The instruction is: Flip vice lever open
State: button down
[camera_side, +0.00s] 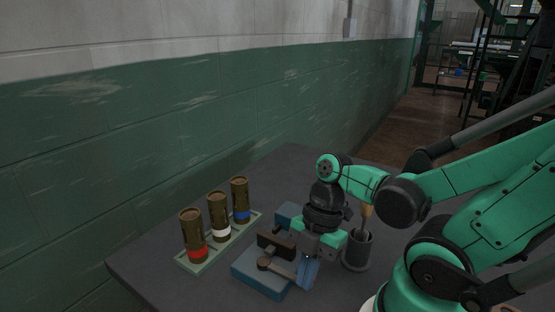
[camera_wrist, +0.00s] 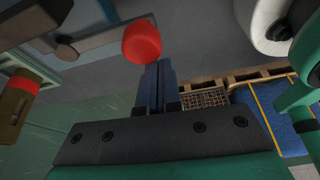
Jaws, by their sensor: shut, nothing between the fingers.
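The vice is blue with dark brown jaws and sits on the dark table; its blue base (camera_side: 258,282) shows in the side view. Its lever (camera_side: 283,269) runs from a round brown pivot towards my gripper. In the wrist view the lever (camera_wrist: 104,37) ends in a red knob (camera_wrist: 142,42). My gripper (camera_side: 307,284) points down at the lever's end, its blue fingers shut and empty. In the wrist view the fingertips (camera_wrist: 152,68) are right by the red knob; I cannot tell whether they touch it. In the side view the fingers hide the knob.
A pale green rack (camera_side: 193,266) holds three brown cylinders with red (camera_side: 197,254), white (camera_side: 221,232) and blue (camera_side: 241,214) bands, left of the vice. A dark grey cup (camera_side: 357,254) with a wooden-handled tool stands close to the right of my gripper. The table's front left is clear.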

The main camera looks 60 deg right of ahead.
aim_at(290, 272)
jog(key=shift+v, duration=2.7)
jog(key=shift+w+f+m, duration=0.1)
jog(key=shift+w+m, duration=0.15)
jog(key=shift+m, duration=0.15)
jog(key=w+m, duration=0.1)
jog(key=m, duration=0.1)
jog(key=w+m+t+h, duration=0.1)
jog(key=m, duration=0.1)
jog(key=w+m+t+h, duration=0.1)
jog(key=m, duration=0.1)
jog(key=shift+w+d+m, duration=0.3)
jog(key=shift+w, duration=0.1)
jog(key=w+a+r+m+t+h, duration=0.1)
jog(key=w+m+t, duration=0.3)
jog(key=m, duration=0.5)
jog(key=shift+w+a+r+m+t+h, duration=0.25)
jog(key=shift+w+r+t+h, duration=0.2)
jog(key=shift+w+r, duration=0.45)
